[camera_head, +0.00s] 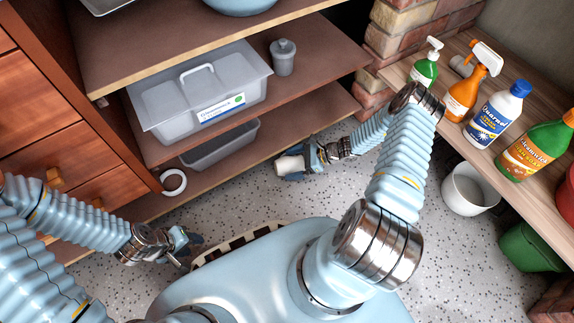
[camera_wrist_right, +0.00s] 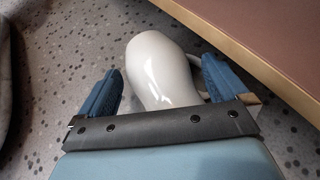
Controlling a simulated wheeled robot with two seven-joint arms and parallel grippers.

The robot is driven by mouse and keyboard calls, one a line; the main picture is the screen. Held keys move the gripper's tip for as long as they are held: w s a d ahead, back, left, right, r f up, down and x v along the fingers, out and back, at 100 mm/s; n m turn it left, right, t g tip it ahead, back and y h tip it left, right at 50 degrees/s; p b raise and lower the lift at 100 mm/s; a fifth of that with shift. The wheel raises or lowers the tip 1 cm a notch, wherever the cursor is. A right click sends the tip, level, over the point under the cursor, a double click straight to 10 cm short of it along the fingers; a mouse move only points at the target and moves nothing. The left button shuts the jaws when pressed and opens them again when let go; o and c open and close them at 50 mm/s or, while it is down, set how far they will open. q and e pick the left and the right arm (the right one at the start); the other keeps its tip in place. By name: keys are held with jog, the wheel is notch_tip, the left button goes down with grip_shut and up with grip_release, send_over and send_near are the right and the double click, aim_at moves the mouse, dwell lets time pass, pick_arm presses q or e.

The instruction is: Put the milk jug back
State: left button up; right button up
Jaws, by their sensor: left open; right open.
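A smooth white rounded object, apparently the milk jug (camera_head: 289,164), is low beside the front edge of the shelves in the head view. In the right wrist view the white jug (camera_wrist_right: 158,72) lies between the two blue fingers. My right gripper (camera_head: 297,165) is open around it; I cannot tell whether the fingers touch it. My left gripper (camera_head: 186,248) is open and empty, low at the left near my base.
Shelves (camera_head: 325,67) hold a lidded grey bin (camera_head: 165,115) and a grey canister (camera_head: 283,62). A white ring-shaped thing (camera_head: 173,193) is by the lowest shelf. Bottles, including a blue-capped one (camera_head: 490,122), stand on the right bench. A white bucket (camera_head: 465,190) is below. Speckled floor is clear between.

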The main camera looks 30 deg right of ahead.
jog(key=c, duration=1.3)
jog(key=shift+o, duration=0.2)
jog(key=shift+r, duration=0.1)
jog(key=shift+r, duration=0.25)
jog(key=s+d, duration=0.1)
jog(key=d, duration=0.1)
jog(key=s+d, duration=0.1)
jog(key=d, duration=0.1)
jog(key=s+d, duration=0.2)
jog(key=d, duration=0.1)
jog(key=shift+r+p, duration=0.25)
jog(key=shift+p, duration=0.15)
notch_tip(320, 180, up, 13)
jog(key=p, duration=0.3)
jog(key=shift+f, duration=0.15)
jog(key=shift+c, duration=0.7)
jog(key=shift+r, duration=0.65)
